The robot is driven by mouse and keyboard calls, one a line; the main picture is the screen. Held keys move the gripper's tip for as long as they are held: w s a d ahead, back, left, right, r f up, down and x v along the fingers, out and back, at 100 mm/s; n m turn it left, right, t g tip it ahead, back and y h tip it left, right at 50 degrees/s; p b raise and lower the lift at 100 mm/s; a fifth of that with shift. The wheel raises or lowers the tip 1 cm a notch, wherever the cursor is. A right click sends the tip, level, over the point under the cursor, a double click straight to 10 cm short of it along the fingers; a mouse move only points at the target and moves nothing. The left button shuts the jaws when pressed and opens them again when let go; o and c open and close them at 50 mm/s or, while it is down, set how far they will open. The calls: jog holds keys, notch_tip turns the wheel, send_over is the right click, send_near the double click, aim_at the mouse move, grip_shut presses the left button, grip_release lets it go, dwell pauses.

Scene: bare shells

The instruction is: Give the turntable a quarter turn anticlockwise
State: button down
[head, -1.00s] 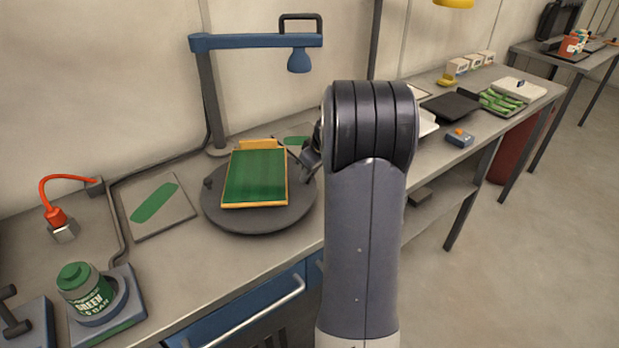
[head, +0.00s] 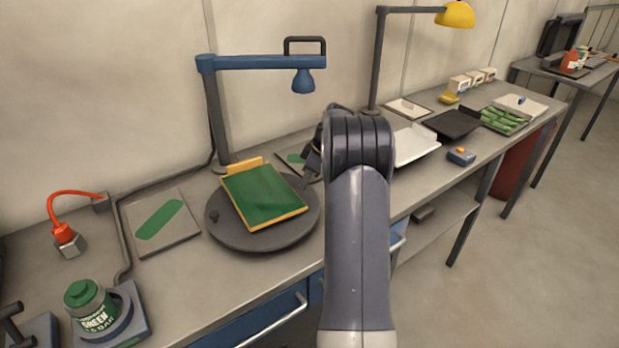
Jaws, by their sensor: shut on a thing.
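The dark grey round turntable (head: 285,236) sits on the grey workbench. It carries a tilted green panel (head: 262,197) with a yellow-orange frame, its lower edge slanting up to the right. My gripper (head: 307,180) is at the right rear rim, beside the panel, and is shut on a part of the turntable there. My arm and the small size of the view hide most of what the jaws hold.
A blue lamp (head: 258,63) arches over the turntable from behind. A flat plate with a green patch (head: 160,222) lies to the left, and a green-labelled jar (head: 92,305) at front left. A white tray (head: 414,146) and black tray (head: 452,125) lie to the right.

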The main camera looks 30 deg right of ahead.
jog(key=shift+w+n, duration=0.4)
jog(key=shift+w, duration=0.2)
jog(key=c, duration=1.2)
grip_release()
jog(key=v, duration=1.1)
jog(key=shift+w+d+f, duration=0.15)
